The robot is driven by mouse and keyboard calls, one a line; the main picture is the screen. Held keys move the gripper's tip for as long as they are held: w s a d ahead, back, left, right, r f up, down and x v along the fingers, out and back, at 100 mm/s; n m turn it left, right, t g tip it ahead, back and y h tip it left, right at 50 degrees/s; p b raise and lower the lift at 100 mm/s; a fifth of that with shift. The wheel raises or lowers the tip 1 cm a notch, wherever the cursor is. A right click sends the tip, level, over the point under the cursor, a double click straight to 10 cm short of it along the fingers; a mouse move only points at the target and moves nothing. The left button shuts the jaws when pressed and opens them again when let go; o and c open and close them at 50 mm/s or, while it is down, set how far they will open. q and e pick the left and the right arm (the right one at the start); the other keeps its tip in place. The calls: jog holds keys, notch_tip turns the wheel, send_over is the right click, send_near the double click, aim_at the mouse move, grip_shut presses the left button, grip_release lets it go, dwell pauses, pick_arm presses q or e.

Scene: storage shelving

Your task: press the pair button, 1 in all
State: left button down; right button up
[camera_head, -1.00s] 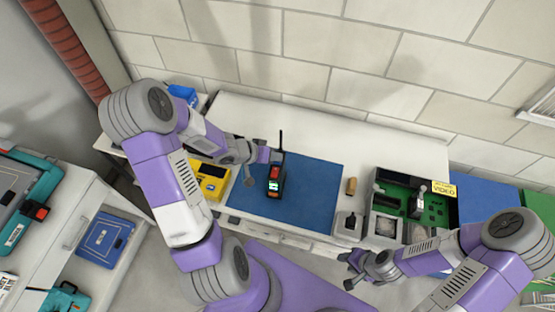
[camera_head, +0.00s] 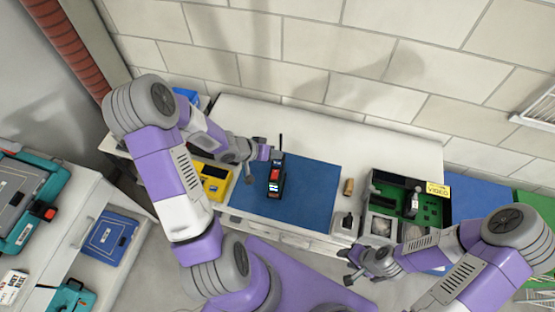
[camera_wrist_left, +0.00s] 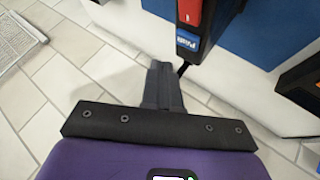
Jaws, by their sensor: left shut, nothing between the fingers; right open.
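A black handheld device (camera_head: 276,178) with a red patch, orange sides and a thin antenna is on the blue mat (camera_head: 315,195). In the left wrist view the device (camera_wrist_left: 189,42) shows a red part and a blue label with white lettering at the top. My left gripper (camera_head: 269,153) is beside the device's antenna end. Its fingers (camera_wrist_left: 163,68) are shut and empty, close to the blue label; I cannot tell whether they touch it. My right gripper (camera_head: 346,267) is open and empty, in front of the table's near edge.
A yellow case (camera_head: 215,180) lies left of the mat. A small brown object (camera_head: 348,187), a grey block (camera_head: 343,223) and a green-lined tray (camera_head: 432,210) are to the right. A brick wall (camera_head: 300,50) stands behind. The white table's back strip is clear.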

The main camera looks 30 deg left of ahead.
aim_at(275, 164)
pick_arm(q)
jog(key=shift+r+p, duration=1.55)
jog(key=shift+r, duration=0.1)
jog(key=shift+f, duration=0.1)
